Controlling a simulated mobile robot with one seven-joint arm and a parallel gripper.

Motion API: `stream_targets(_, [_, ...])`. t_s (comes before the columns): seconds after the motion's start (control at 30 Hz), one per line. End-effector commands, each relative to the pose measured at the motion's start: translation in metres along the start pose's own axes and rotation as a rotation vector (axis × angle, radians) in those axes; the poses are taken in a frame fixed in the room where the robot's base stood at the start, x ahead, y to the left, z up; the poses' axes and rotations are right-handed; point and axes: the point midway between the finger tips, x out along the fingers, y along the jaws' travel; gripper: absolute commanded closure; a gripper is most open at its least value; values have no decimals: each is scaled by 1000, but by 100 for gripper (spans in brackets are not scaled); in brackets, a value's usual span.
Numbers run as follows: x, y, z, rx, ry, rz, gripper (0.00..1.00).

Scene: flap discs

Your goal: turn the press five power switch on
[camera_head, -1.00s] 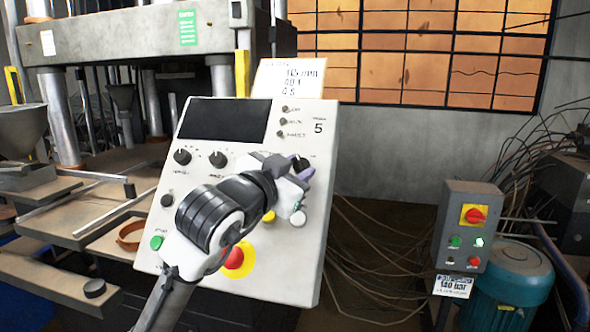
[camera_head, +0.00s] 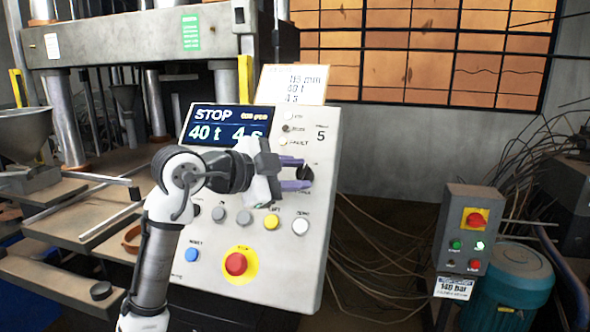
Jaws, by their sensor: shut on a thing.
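The control panel (camera_head: 325,215) marked 5 stands tilted in front of the press. Its power switch (camera_head: 307,174) is a black rotary knob at the upper right of the panel. My gripper (camera_head: 300,173) reaches in from the left, its two purple fingers shut on the knob, one above and one below. The fingers partly cover the knob and its label, so I cannot read its pointer. The display (camera_head: 228,124) is lit and reads STOP, 40 t, 4 s. The lamps (camera_head: 287,128) beside it look pale.
Below my gripper are a yellow button (camera_head: 271,222), a white button (camera_head: 300,226), a blue button (camera_head: 192,255) and a red emergency stop (camera_head: 236,264). A paper card (camera_head: 290,84) stands on top of the panel. A grey switch box (camera_head: 466,225) stands at the right.

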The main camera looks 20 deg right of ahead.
Motion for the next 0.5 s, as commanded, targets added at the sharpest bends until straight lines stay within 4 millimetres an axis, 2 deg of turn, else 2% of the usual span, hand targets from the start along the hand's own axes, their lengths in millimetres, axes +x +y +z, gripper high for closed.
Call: stream_targets(0.5, [0,-5,-1,232,17,211,93])
